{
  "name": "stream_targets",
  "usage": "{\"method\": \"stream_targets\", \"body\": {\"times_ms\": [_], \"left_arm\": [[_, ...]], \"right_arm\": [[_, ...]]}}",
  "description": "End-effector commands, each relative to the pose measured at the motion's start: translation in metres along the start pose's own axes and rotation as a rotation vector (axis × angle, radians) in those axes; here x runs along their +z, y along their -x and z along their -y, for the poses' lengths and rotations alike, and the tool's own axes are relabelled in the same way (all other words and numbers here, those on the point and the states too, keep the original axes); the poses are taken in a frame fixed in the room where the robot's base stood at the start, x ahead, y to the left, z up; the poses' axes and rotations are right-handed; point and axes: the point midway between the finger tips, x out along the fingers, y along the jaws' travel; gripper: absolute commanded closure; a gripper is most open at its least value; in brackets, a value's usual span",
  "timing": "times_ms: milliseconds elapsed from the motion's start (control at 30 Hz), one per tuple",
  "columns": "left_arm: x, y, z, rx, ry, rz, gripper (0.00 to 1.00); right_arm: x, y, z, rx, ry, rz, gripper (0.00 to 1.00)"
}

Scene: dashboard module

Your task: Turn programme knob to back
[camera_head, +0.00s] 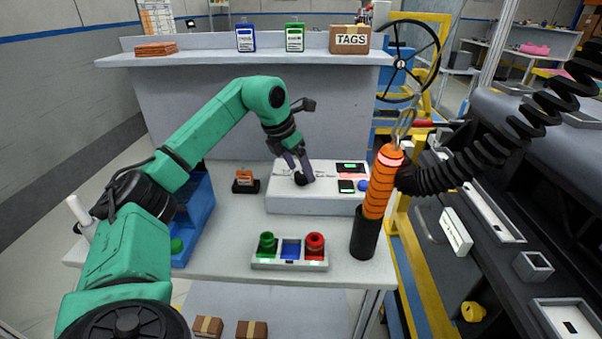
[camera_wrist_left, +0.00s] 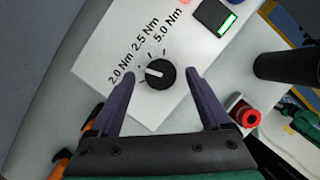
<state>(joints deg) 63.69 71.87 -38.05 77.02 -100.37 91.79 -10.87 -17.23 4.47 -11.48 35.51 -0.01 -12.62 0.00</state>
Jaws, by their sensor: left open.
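The programme knob (camera_wrist_left: 160,75) is round and black, on the top of a white module (camera_head: 325,203) on the table. Its white mark points left in the left wrist view, roughly toward the 2.0 Nm label (camera_wrist_left: 121,75). The labels 2.5 Nm and 5.0 Nm stand further round. My left gripper (camera_wrist_left: 160,88) is open, its dark fingers to either side of the knob with gaps between. In the head view my left gripper (camera_head: 301,168) reaches down over the knob (camera_head: 300,179), partly hiding it. My right gripper is not in view.
A green, blue and red button box (camera_head: 290,266) stands in front of the module. An orange tool (camera_head: 383,180) on a coiled hose stands in a black holder (camera_head: 364,240) to the right. A blue bin (camera_head: 197,222) is at the left. A shelf (camera_head: 215,59) is behind.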

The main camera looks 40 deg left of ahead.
Motion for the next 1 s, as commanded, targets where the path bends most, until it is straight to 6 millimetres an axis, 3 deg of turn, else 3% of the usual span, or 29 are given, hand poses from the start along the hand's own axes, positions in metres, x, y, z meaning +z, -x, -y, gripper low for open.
{"method": "stream_targets", "body": {"times_ms": [133, 367, 500, 567, 600, 1000], "left_arm": [[0.0, -0.0133, 0.0002, 0.0, 0.0, 0.0, 0.19], [0.0002, -0.014, 0.0002, 0.0, 0.0, 0.001, 0.19], [0.0002, -0.0138, 0.0002, 0.0, 0.0, 0.001, 0.73], [0.0002, -0.0137, 0.0002, 0.0, 0.0, 0.001, 0.96], [0.0003, -0.0136, 0.0001, 0.0, 0.0, 0.001, 1.0], [0.001, -0.0111, 0.0006, 0.029, 0.069, 0.001, 1.0]], "right_arm": [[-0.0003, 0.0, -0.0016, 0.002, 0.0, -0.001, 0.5], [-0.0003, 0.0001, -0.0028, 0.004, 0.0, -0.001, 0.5], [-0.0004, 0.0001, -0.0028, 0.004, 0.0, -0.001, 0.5], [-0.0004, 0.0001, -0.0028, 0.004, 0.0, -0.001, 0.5], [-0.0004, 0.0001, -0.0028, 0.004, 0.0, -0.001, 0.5], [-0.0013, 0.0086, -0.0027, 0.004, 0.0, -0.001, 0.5]]}}
